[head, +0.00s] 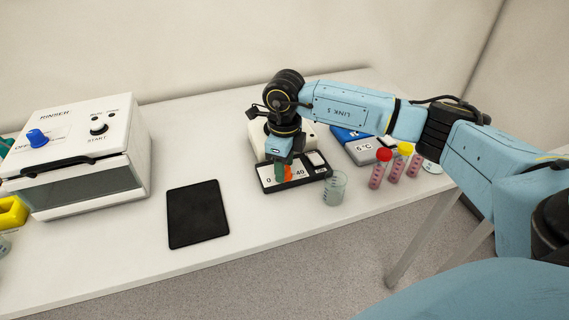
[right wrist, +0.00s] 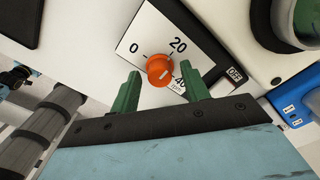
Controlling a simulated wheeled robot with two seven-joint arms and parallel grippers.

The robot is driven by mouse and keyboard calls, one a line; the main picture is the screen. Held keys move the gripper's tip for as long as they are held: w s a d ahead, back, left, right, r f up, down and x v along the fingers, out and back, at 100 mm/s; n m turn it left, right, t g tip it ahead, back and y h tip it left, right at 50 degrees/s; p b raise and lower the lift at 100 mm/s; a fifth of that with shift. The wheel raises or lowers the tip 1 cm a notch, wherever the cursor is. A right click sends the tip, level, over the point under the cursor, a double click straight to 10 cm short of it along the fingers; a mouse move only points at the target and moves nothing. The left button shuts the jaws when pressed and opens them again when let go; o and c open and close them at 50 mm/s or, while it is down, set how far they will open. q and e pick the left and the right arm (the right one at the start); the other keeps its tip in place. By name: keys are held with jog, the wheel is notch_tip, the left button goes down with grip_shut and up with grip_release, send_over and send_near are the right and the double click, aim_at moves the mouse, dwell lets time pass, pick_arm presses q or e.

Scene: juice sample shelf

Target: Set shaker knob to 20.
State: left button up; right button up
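The shaker (head: 309,138) is a pale box on the table with a dark-framed white front panel. Its orange knob (right wrist: 160,70) sits on a dial marked 0, 20 and 40 in the right wrist view. A small pale mark on the knob seems to lie toward the 40 side, but it is too small to read surely. My right gripper (right wrist: 162,82) has its green fingers apart, one on each side of the knob, with gaps showing. In the head view my right gripper (head: 283,170) is at the panel and partly hides the knob and dial. My left gripper is not in view.
A clear beaker (head: 335,188) stands close right of the shaker panel. Several pink tubes with red and yellow caps (head: 381,155) and a blue device (head: 352,143) are further right. A black mat (head: 197,213) lies left, beside the white rinser (head: 84,152).

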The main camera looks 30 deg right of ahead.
notch_tip(320, 180, up, 13)
jog(key=shift+r, duration=0.15)
dwell(0.6)
dwell(0.4)
